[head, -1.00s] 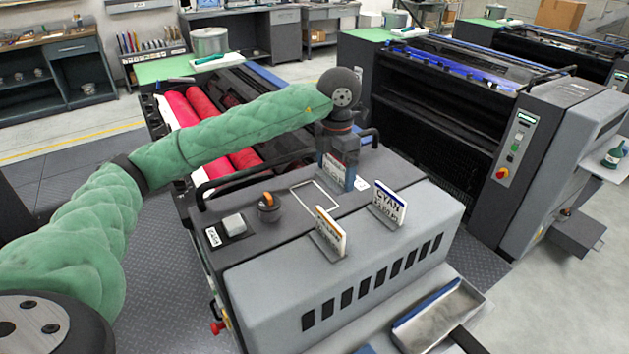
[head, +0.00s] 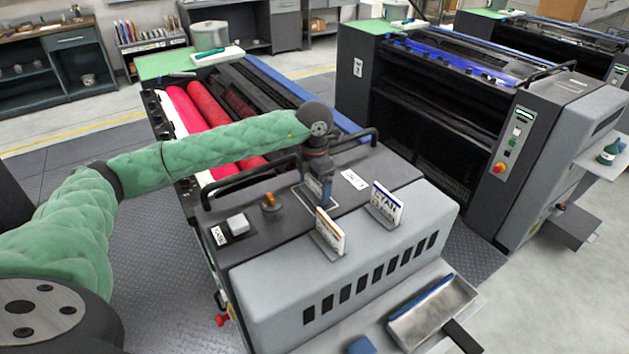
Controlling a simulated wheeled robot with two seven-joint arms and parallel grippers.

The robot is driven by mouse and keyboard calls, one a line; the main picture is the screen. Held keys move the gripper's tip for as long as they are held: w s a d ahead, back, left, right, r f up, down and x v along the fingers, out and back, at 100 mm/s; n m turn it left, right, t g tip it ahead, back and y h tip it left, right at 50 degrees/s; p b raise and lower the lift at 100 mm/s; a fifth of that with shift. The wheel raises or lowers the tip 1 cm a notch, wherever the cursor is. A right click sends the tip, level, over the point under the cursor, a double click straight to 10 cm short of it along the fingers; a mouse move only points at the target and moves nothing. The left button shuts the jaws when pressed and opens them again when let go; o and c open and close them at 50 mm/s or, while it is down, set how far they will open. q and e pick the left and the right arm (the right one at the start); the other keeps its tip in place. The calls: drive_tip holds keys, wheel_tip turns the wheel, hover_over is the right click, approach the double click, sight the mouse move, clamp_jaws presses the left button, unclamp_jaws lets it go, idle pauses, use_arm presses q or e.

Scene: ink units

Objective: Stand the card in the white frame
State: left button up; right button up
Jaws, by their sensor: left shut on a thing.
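My left gripper (head: 317,178) points down at the top of the dark press unit, shut on a card in a grey stand (head: 318,190). Fingers and wrist hide part of the card. The white frame (head: 335,201) is a thin outline on the dark top. The held card is at the frame, its lower part overlapping the outline in view; I cannot tell if it touches the surface. My right gripper is not in view.
An orange-edged card (head: 331,232) and a blue-edged card (head: 387,203) stand upright close by at the front and right. An orange-topped knob (head: 271,202) is to the left. Black handles (head: 236,180) rise at the back. A grey tray (head: 432,312) lies at the front.

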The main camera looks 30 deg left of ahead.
use_arm(q)
drive_tip(key=shift+f, duration=0.1)
drive_tip(key=shift+f, duration=0.15)
idle(0.3)
drive_tip(key=o, duration=0.7)
drive_tip(key=shift+r, duration=0.2)
